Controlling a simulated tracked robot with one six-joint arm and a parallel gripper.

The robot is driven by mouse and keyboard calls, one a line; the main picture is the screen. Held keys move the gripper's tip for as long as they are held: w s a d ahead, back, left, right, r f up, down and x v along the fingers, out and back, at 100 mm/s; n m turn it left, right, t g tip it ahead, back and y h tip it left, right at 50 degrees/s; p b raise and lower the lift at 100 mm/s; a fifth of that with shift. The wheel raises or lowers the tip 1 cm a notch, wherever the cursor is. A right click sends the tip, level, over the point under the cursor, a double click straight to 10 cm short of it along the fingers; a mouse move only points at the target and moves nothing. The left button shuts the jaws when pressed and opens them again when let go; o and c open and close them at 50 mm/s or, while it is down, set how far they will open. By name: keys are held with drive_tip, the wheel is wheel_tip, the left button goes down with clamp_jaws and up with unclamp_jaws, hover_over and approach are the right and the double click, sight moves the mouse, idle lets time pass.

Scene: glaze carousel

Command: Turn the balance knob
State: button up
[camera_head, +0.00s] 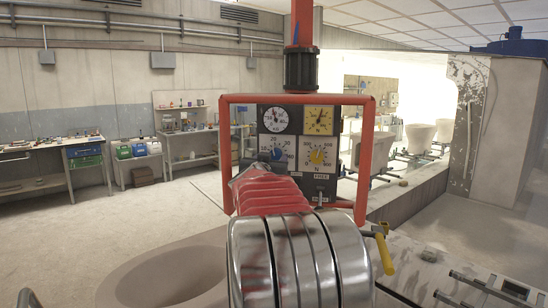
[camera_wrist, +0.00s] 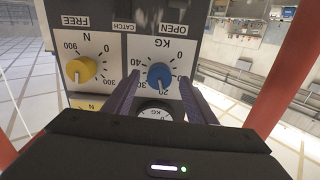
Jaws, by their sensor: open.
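A dark control panel (camera_head: 298,140) hangs inside a red frame (camera_head: 368,150). It carries a blue knob (camera_head: 277,153) on a white KG scale at left and a yellow knob (camera_head: 318,157) on an N scale at right. In the wrist view, upside down, the blue knob (camera_wrist: 160,76) appears between the two dark fingers of my gripper (camera_wrist: 160,82), and the yellow knob (camera_wrist: 80,70) is left of them. My gripper is open; I cannot tell whether the fingers touch the blue knob. My arm hides the gripper in the head view.
A white dial (camera_head: 274,120) and a yellow dial (camera_head: 319,120) sit above the knobs. The red frame's bars stand close on both sides. A round basin (camera_head: 175,275) is at lower left. White bowls (camera_head: 419,138) stand on a line at right. Workbenches (camera_head: 80,150) line the far left.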

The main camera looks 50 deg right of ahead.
sight(275, 156)
drive_tip(key=shift+x, duration=1.85)
drive_tip(key=shift+c, duration=0.4)
drive_tip(key=c, duration=0.9)
drive_tip(key=shift+a, duration=0.1)
drive_tip(key=shift+c, duration=0.3)
drive_tip(key=shift+m, duration=2.9)
